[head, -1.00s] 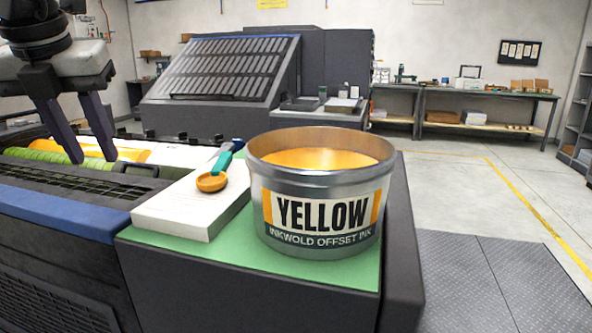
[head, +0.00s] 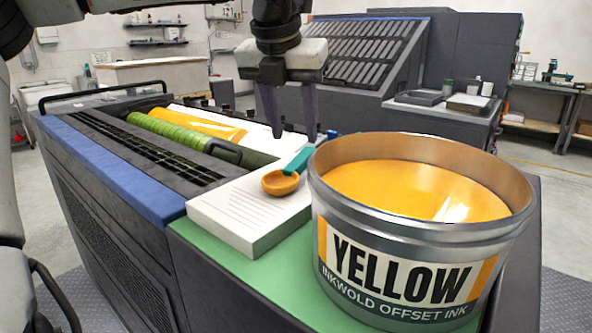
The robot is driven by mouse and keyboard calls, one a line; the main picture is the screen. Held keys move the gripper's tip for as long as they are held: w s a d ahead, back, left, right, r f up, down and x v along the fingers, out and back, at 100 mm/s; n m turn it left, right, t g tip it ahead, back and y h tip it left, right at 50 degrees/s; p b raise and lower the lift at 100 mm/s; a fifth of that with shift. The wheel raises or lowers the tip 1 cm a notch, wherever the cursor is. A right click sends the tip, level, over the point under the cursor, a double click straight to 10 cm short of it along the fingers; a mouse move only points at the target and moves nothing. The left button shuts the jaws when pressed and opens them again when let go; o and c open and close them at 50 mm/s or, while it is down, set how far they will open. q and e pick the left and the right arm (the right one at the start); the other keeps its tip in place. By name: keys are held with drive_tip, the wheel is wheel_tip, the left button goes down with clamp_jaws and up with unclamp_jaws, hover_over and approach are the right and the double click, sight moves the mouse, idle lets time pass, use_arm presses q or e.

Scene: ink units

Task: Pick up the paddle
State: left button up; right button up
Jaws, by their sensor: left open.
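The paddle (head: 281,183) lies on a white stack of paper (head: 247,213). Its round orange bowl points toward me, and its teal handle (head: 299,162) reaches back to the right, with a blue end near the ink can. My left gripper (head: 294,138) points down above and behind the handle. Its two dark fingers are apart with nothing between them. I cannot tell exactly how far the fingertips are above the handle. My right gripper is not in view.
A large open can (head: 408,262) of yellow ink stands right of the paddle on a green mat (head: 222,268). The press with green and yellow rollers (head: 175,135) lies to the left. The back has a dark slanted console (head: 365,62).

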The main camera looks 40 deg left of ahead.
sight(302, 156)
use_arm(q)
drive_tip(key=x, duration=0.6)
drive_tip(key=shift+w+a+f, duration=0.1)
drive_tip(key=shift+w+f, duration=0.05)
drive_tip(key=shift+w, duration=0.2)
drive_tip(key=shift+f, duration=0.1)
clamp_jaws()
drive_tip(key=shift+w, duration=0.1)
drive_tip(key=shift+r, duration=0.3)
wheel_tip(302, 156, up, 10)
drive_tip(key=p, duration=0.1)
drive_tip(key=shift+f, duration=0.25)
